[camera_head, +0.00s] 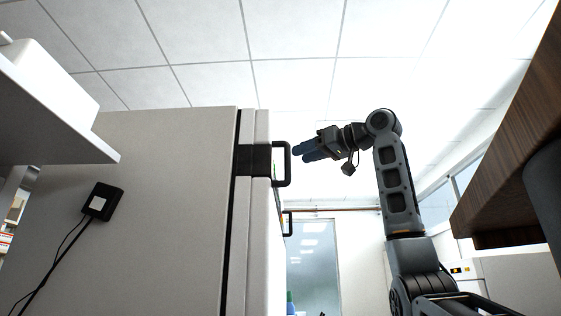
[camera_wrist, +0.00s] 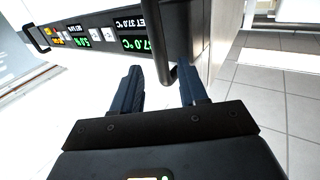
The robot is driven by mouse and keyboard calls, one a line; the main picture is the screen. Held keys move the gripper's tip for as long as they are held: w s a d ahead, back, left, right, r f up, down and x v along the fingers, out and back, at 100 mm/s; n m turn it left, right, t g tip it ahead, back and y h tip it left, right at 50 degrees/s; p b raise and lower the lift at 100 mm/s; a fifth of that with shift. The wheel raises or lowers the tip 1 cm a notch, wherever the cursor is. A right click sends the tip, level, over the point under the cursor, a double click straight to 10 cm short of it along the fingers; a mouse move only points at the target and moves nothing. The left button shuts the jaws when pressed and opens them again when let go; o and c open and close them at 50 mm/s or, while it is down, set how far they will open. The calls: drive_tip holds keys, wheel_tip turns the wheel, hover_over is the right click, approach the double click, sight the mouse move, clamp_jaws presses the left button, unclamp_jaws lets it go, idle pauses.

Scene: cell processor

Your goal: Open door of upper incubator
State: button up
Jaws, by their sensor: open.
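The upper incubator is a tall pale cabinet (camera_head: 170,200) filling the left of the head view, its door (camera_head: 262,210) edge-on and looking shut. A black bracket-shaped handle (camera_head: 284,163) sticks out from the door's right side. My gripper (camera_head: 305,149) is open and empty just right of this handle, fingers pointing at it. In the wrist view, the blue fingers (camera_wrist: 162,86) are spread apart, and the black handle bar (camera_wrist: 163,45) shows between their tips. I cannot tell whether the bar is fully inside the jaws; no contact is visible.
A second black handle (camera_head: 288,223) sits lower on the cabinet front. A display panel (camera_wrist: 125,42) shows 37.0 °C. A brown wooden surface (camera_head: 510,150) overhangs at the right. A white shelf (camera_head: 50,110) stands at the left. Tiled floor (camera_wrist: 280,90) shows clear at the right.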

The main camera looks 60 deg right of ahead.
sight(288, 159)
drive_tip(key=w+p, duration=0.1)
drive_tip(key=w, duration=0.2)
drive_tip(key=w+d, duration=0.1)
drive_tip(key=w, duration=0.2)
drive_tip(key=shift+w+d+p, duration=0.15)
drive_tip(key=shift+p, duration=0.2)
drive_tip(key=shift+c, duration=0.4)
clamp_jaws()
